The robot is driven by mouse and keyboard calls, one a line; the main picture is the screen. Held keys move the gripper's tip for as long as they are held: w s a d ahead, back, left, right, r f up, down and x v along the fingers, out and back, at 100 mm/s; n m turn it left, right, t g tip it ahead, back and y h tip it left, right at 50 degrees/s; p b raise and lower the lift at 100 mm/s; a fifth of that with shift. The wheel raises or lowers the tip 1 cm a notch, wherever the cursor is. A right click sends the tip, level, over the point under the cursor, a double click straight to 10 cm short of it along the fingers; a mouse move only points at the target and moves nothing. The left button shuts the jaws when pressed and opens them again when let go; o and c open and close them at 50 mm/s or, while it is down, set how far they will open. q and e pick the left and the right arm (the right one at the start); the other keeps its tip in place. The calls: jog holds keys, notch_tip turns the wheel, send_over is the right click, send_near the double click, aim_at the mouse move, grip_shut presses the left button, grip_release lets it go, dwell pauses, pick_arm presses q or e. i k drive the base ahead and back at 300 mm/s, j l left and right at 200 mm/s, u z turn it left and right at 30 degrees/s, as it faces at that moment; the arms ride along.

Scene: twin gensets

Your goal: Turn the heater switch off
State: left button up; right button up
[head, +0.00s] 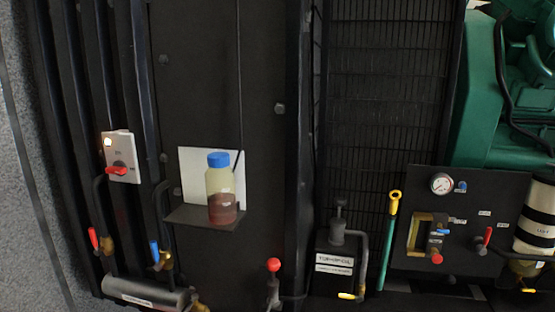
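The likely heater switch is a red rotary handle (117,170) on a light grey plate (122,150) at the left of the head view. The handle lies roughly level, pointing left. A small lamp (108,142) at the plate's upper left glows warm white. The lettering on the plate is too small to read. Neither of my grippers shows in the head view.
A bottle with a blue cap (221,188) stands on a small shelf (190,216) right of the switch. Below are red (93,238) and blue (154,251) valve levers and a horizontal cylinder (145,292). A gauge panel (462,205) is at right.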

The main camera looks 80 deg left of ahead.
aim_at(119, 168)
jog(key=u, duration=3.8)
jog(key=i+j, duration=0.15)
jog(key=j, duration=0.15)
jog(key=i+j+z, duration=0.15)
jog(key=j, duration=0.15)
jog(key=i+j, duration=0.15)
jog(key=j, duration=0.15)
jog(key=i+j+z, duration=0.1)
jog(key=j, duration=0.2)
